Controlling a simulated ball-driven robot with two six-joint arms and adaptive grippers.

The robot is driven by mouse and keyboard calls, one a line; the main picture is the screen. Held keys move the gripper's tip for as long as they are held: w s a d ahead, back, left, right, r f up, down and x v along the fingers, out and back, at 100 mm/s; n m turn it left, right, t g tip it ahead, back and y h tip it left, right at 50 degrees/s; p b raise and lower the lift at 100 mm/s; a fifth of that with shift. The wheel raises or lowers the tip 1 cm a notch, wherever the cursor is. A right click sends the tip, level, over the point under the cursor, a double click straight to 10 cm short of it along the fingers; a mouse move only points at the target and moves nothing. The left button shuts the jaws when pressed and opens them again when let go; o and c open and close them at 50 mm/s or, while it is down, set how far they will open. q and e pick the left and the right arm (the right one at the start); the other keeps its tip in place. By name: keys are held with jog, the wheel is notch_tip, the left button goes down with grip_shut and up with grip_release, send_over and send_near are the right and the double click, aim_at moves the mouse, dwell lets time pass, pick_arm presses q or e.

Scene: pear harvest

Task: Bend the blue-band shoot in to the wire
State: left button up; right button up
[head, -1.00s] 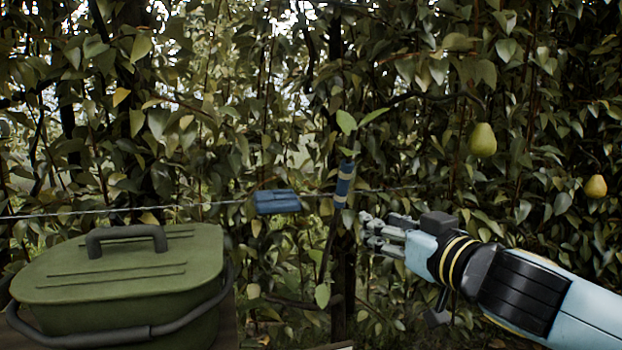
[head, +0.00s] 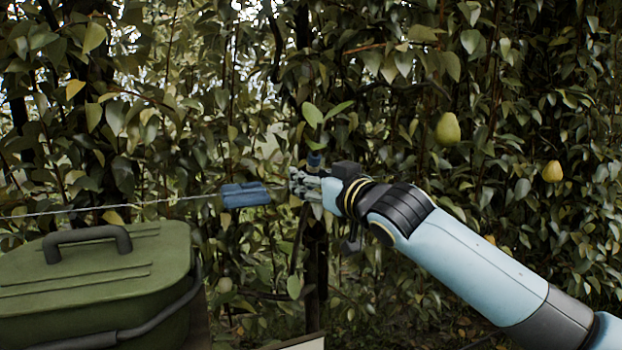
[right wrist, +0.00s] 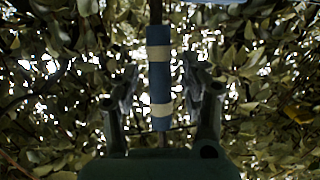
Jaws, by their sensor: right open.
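The shoot's blue band (right wrist: 159,75), with pale stripes, stands upright between the open fingers of my right gripper (right wrist: 160,95) in the right wrist view. A gap shows on each side of it. In the head view my right gripper (head: 300,186) covers most of the band, and only its top (head: 314,159) shows, with green leaves above. The wire (head: 110,208) runs across from the left to a blue clip-like block (head: 245,195), just left of the gripper. My left gripper is not in view.
A green lidded box (head: 90,285) with a dark handle stands at the lower left. Two pears hang at the right, one larger (head: 448,129) and one smaller (head: 552,171). Dense foliage fills the background. A pale panel edge (head: 300,343) shows at the bottom.

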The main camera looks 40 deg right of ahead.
jog(key=shift+w, duration=0.1)
grip_shut()
dwell(0.3)
